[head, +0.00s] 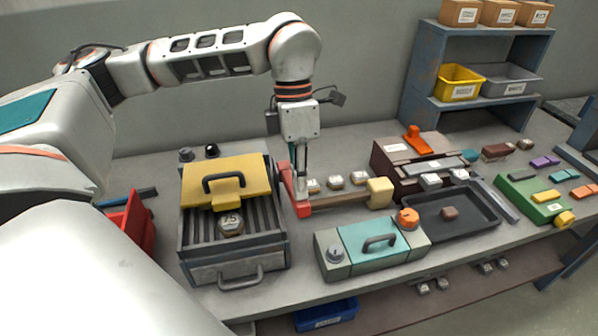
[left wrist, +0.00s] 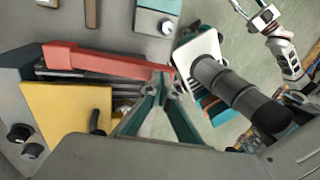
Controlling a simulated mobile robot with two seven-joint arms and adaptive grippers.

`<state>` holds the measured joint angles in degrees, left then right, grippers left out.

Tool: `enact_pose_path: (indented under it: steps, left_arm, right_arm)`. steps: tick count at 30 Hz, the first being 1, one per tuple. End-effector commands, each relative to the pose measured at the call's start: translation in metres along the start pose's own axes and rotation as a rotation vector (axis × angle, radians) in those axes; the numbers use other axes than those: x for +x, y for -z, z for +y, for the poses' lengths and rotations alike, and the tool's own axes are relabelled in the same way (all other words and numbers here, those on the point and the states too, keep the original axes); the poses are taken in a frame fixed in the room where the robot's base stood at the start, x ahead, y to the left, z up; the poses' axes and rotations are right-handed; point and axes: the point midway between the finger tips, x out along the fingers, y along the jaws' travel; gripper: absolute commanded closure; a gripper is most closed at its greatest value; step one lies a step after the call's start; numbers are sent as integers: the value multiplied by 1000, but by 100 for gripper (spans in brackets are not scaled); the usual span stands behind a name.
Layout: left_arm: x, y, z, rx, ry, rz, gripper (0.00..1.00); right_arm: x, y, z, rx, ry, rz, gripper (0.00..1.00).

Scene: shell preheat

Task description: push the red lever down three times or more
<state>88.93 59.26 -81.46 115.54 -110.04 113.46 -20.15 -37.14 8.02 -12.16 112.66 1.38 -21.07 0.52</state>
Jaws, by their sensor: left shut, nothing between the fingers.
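The red lever (head: 290,189) runs along the right side of the grey slotted box with the yellow lid. Its red block end is toward the front edge of the bench. In the left wrist view the lever (left wrist: 105,62) is a long red bar crossing the upper left. My left gripper (head: 303,178) points down at the lever, shut and empty. Its fingertips (left wrist: 163,74) are at the right end of the bar, over or against it; I cannot tell if they touch. What looks like my right arm shows small at the upper right of the wrist view; its jaw state is unclear.
The yellow lid (head: 212,181) stands raised over the slotted box (head: 232,267), with a round 75 weight (head: 231,223) inside. A wooden mallet (head: 345,197) lies right of the lever. A teal-topped box (head: 368,243) and dark tray (head: 462,222) stand farther right. A red bin (head: 138,223) is left.

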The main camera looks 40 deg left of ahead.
Motion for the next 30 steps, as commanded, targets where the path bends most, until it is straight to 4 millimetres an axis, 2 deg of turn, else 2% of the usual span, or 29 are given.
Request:
enact_pose_path:
  steps: [11,16,20,24,30]
  left_arm:
    - [3,0,-1,1,-8,2,100]
    - [24,1,-4,7,-107,7,100]
    - [50,0,-6,7,-225,6,100]
    - [71,1,-4,0,-233,6,100]
    - [83,1,-3,0,-234,3,100]
  right_arm:
    - [1,-2,0,0,0,-2,60]
    - [8,-16,-3,1,1,-5,60]
    - [18,-36,-6,3,4,-15,60]
    - [25,-57,-10,4,8,-32,60]
    - [29,-66,-12,5,10,-39,60]
